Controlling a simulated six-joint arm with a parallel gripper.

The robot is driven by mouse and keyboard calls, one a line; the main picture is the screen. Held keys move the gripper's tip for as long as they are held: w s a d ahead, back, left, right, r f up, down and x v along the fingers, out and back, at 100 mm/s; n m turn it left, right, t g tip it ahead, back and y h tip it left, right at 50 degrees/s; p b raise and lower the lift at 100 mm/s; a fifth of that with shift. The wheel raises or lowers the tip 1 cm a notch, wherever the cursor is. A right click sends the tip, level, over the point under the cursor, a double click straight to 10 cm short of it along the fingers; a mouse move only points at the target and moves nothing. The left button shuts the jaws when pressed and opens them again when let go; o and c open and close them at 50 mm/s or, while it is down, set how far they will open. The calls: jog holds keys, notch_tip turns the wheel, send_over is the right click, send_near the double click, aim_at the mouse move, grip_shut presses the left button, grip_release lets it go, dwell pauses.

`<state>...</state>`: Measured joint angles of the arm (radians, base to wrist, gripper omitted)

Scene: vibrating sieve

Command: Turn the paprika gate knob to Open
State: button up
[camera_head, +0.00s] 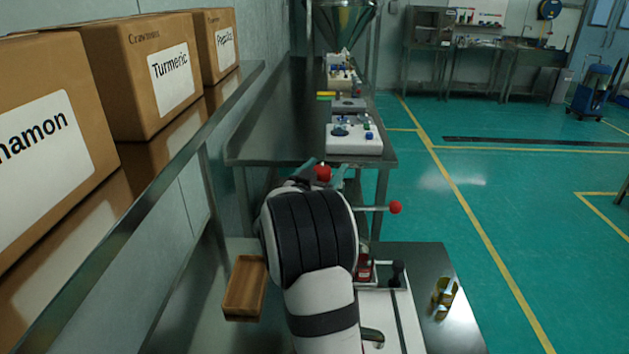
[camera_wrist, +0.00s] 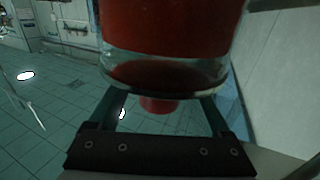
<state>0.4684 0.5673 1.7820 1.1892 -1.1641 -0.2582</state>
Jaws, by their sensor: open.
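In the wrist view a red knob (camera_wrist: 158,105) shows below a clear glass container of red powder (camera_wrist: 165,75). My gripper (camera_wrist: 165,98) is open, with one finger on each side of the knob in this picture. I cannot tell whether the fingers touch it. In the head view a red knob (camera_head: 322,172) shows just past my arm, with parts of my gripper beside it. A second red ball (camera_head: 396,207) sits on a rod to its right. My arm hides most of the dispenser. No Open marking is legible.
Cardboard boxes labelled Cinnamon (camera_head: 40,150), Turmeric (camera_head: 135,75) and Paprika (camera_head: 210,45) stand on a shelf at left. A wooden tray (camera_head: 245,287) and a yellowish cup (camera_head: 445,293) are on the near table. Devices (camera_head: 353,138) stand on the bench behind. Open floor lies right.

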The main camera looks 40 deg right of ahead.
jog(key=v, duration=1.4)
jog(key=shift+a, duration=0.15)
jog(key=shift+s, duration=0.15)
jog(key=w+a+f+n+t+y, duration=0.2)
jog(key=w+a+t+y, duration=0.2)
jog(key=a+y, duration=0.4)
jog(key=s+a+f+n+g+y, duration=0.15)
jog(key=a+y, duration=0.25)
jog(key=a, duration=0.4)
jog(key=s+a+f+n+t+y, duration=0.1)
jog(key=s+a+f+n+y, duration=0.2)
jog(key=a, duration=0.4)
jog(key=s+a+f+g+y, duration=0.1)
jog(key=s+a+g, duration=0.1)
jog(key=s, duration=0.6)
jog(key=s+a+f+n+g+y, duration=0.1)
jog(key=s+a+g, duration=0.1)
jog(key=s+g, duration=0.3)
jog(key=s+a+f+g+y, duration=0.1)
jog(key=s+a+f+g, duration=0.1)
jog(key=s, duration=1.1)
jog(key=shift+g, duration=0.85)
